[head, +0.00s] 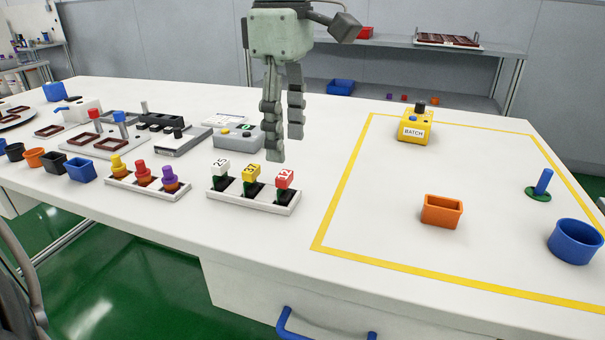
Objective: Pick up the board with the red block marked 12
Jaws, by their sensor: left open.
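The red block marked 12 (284,179) stands at the right end of a white rack (241,202) on the table. It is on top of a small dark and green piece, which I take as its board (280,195). A white block marked 25 (220,168) and a yellow block (249,176) stand in the same rack to its left. My left gripper (285,146) hangs above and just behind the rack, fingers pointing down. It is open and empty, close to the red block but apparently apart from it. My right gripper is not in view.
A yellow line (341,187) frames an area on the right with a yellow BATCH box (415,127), an orange bin (441,211), a blue bowl (575,241) and a blue peg (543,182). A rack of coloured knobs (148,186) stands left. Several small devices lie behind it.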

